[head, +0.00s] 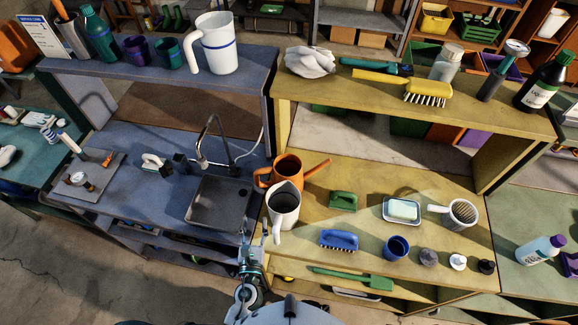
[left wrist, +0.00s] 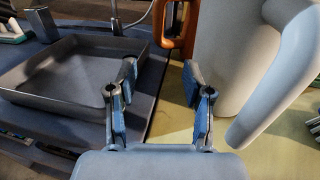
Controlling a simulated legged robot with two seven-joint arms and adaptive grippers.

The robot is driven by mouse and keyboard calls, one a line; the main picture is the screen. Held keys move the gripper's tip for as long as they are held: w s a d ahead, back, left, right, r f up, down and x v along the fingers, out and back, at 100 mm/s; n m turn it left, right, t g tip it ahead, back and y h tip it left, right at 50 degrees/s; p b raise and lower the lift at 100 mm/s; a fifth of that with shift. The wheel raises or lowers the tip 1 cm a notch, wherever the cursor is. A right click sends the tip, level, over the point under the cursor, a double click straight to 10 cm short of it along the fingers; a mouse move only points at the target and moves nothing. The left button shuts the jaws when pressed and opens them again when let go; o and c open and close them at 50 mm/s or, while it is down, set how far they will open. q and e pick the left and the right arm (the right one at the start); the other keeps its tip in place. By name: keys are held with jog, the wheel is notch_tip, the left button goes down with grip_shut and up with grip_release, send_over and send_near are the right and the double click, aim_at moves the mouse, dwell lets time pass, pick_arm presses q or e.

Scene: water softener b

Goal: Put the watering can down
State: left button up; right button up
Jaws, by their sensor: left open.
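The orange watering can (head: 289,167) stands upright on the yellow bench, with its spout pointing right and its handle to the left. A white pitcher (head: 284,212) stands in front of it and hides its lower part. My left gripper (head: 256,238) is open and empty near the bench's front left edge, beside the pitcher's handle. In the left wrist view, the open fingers (left wrist: 160,88) have nothing between them. The pitcher (left wrist: 238,55) and its handle are to their right. The can's orange handle (left wrist: 176,28) is farther back. My right gripper does not show.
A grey sink (head: 218,203) with a faucet lies left of the can. A green block (head: 343,201), a blue brush (head: 339,240), a soap dish (head: 402,210) and a blue cup (head: 396,248) stand to the right. Small bare patches of bench lie between them.

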pick_arm(q)
jog(key=p, duration=0.2)
send_near(257, 182)
jog(key=shift+w+r, duration=0.2)
jog(key=shift+w, duration=0.5)
jog(key=w, duration=0.4)
jog(key=shift+w+f+p, duration=0.2)
jog(key=shift+f+p, duration=0.15)
jog(key=shift+w+r, duration=0.15)
jog(key=shift+w, duration=0.45)
jog(key=w, duration=0.3)
jog(key=shift+w+r+p, duration=0.15)
jog(key=shift+w+p, duration=0.15)
jog(key=shift+w, duration=0.4)
jog(key=shift+s, duration=0.1)
jog(key=shift+c, duration=0.5)
grip_shut()
